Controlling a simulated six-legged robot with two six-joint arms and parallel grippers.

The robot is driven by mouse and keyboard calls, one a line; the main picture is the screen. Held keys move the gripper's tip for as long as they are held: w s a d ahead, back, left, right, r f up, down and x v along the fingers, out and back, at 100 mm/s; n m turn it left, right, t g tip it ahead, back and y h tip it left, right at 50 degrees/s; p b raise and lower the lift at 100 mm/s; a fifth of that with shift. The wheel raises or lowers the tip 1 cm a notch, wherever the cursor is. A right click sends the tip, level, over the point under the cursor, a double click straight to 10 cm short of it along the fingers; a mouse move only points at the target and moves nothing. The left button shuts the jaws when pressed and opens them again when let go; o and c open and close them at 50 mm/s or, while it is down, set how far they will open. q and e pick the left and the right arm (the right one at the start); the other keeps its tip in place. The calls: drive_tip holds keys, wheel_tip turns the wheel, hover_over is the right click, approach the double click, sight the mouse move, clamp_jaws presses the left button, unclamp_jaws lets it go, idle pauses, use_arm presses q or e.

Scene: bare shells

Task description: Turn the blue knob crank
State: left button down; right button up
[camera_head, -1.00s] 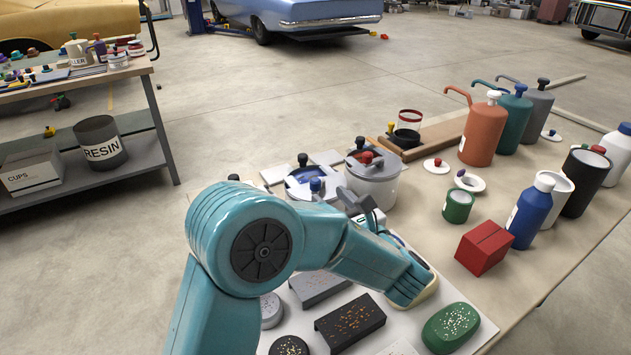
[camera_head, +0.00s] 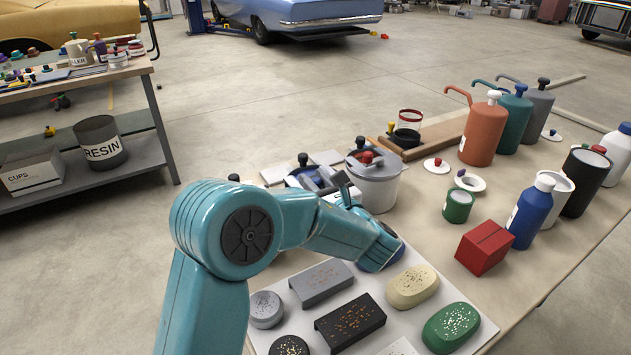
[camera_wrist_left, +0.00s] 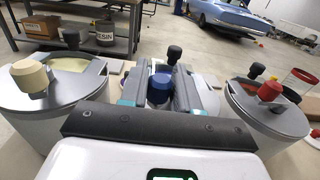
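The blue knob (camera_wrist_left: 160,88) stands upright between the two dark fingers of my left gripper (camera_wrist_left: 163,73) in the left wrist view. The fingers are parted, one on each side of it. Whether they touch it is hard to tell. Its pot sits under the gripper and is mostly hidden. In the head view my left gripper (camera_head: 322,180) is over this pot at the table's far left edge, and the arm hides much of it. My right gripper is not in view.
A grey pot with a red knob (camera_wrist_left: 269,91) stands close on the right. A pot with a cream knob (camera_wrist_left: 30,75) is on the left. A black knob (camera_wrist_left: 174,53) rises just beyond the blue one. Soap-like blocks (camera_head: 413,287) lie on a board in front.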

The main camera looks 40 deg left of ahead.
use_arm(q)
drive_tip(key=m+t+b, duration=0.1)
drive_tip(key=m+t+h+b, duration=0.1)
drive_tip(key=a+m+t+h, duration=0.1)
drive_tip(key=t, duration=0.1)
drive_tip(key=shift+s+a+f+b, duration=0.1)
drive_tip(key=shift+s+f+b, duration=0.15)
drive_tip(key=shift+b, duration=0.15)
drive_tip(key=m+t+h+b, duration=0.1)
drive_tip(key=h+b, duration=0.1)
drive_tip(key=a+m+t+h+b, duration=0.1)
drive_tip(key=m+t+h+b, duration=0.1)
drive_tip(key=shift+w+a+b, duration=0.1)
drive_tip(key=shift+b, duration=0.25)
drive_tip(key=shift+w+a+r+m+t+h+b, duration=0.1)
drive_tip(key=shift+a+r+m+t+h+b, duration=0.1)
drive_tip(key=shift+m+t+h+b, duration=0.6)
drive_tip(key=c, duration=0.9)
unclamp_jaws()
drive_tip(key=shift+c, duration=0.2)
drive_tip(key=shift+d, duration=0.1)
